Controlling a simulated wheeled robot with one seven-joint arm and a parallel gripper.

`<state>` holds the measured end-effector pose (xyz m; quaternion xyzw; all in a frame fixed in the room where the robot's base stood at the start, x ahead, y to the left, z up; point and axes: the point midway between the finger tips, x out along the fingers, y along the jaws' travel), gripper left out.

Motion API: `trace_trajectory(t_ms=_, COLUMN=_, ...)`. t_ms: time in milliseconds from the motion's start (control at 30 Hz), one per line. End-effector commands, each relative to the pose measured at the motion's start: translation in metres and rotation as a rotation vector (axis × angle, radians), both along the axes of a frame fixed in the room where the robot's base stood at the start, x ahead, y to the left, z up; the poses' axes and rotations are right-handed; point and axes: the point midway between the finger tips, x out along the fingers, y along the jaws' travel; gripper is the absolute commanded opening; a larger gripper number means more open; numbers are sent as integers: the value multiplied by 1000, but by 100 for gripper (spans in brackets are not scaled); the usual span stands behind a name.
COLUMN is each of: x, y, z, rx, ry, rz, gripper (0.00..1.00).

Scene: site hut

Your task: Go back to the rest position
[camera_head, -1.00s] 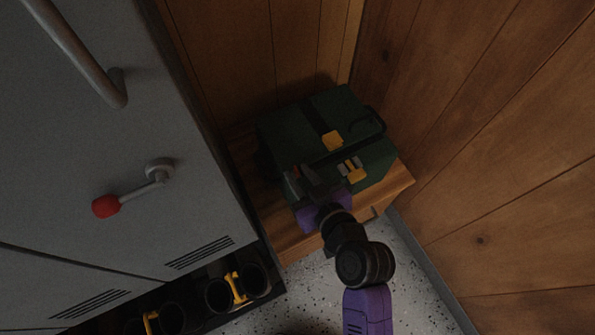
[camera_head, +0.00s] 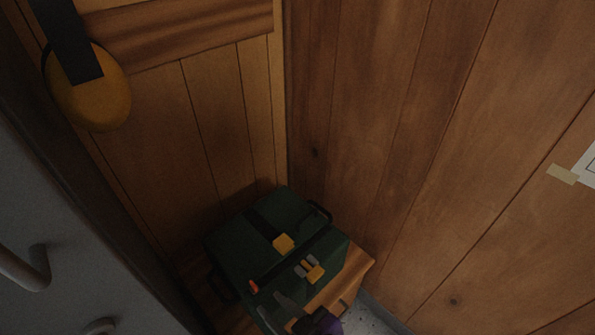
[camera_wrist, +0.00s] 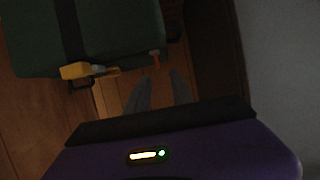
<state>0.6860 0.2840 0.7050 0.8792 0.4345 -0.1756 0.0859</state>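My gripper (camera_head: 277,311) shows at the bottom of the head view, in front of the green toolbox, with its purple body partly cut off by the frame edge. In the wrist view my gripper (camera_wrist: 159,80) has its two grey fingers apart, with nothing between them. The task names no object.
A closed dark green toolbox (camera_head: 240,248) with yellow latches sits on a wooden stand (camera_head: 345,287) in the corner. It also shows in the wrist view (camera_wrist: 115,25). Wood-panelled walls stand behind and right; a grey cabinet (camera_head: 60,230) is left. A yellow ear-muff-like item (camera_head: 95,100) hangs upper left.

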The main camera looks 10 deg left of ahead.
Motion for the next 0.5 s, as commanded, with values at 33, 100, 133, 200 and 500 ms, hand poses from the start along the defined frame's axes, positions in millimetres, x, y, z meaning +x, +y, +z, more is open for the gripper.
trace_trajectory(t_ms=33, x=0, y=0, z=0, rx=0, ry=0, rz=0, gripper=28)
trace_trajectory(t_ms=100, x=0, y=0, z=0, rx=3, ry=4, rz=-2, gripper=28)
trace_trajectory(t_ms=133, x=0, y=0, z=0, rx=8, ry=8, rz=-7, gripper=28)
trace_trajectory(t_ms=200, x=5, y=-2, z=4, rx=34, ry=15, rz=-38, gripper=28)
trace_trajectory(t_ms=500, x=31, y=-70, z=53, rx=189, ry=-60, rz=-384, gripper=28)
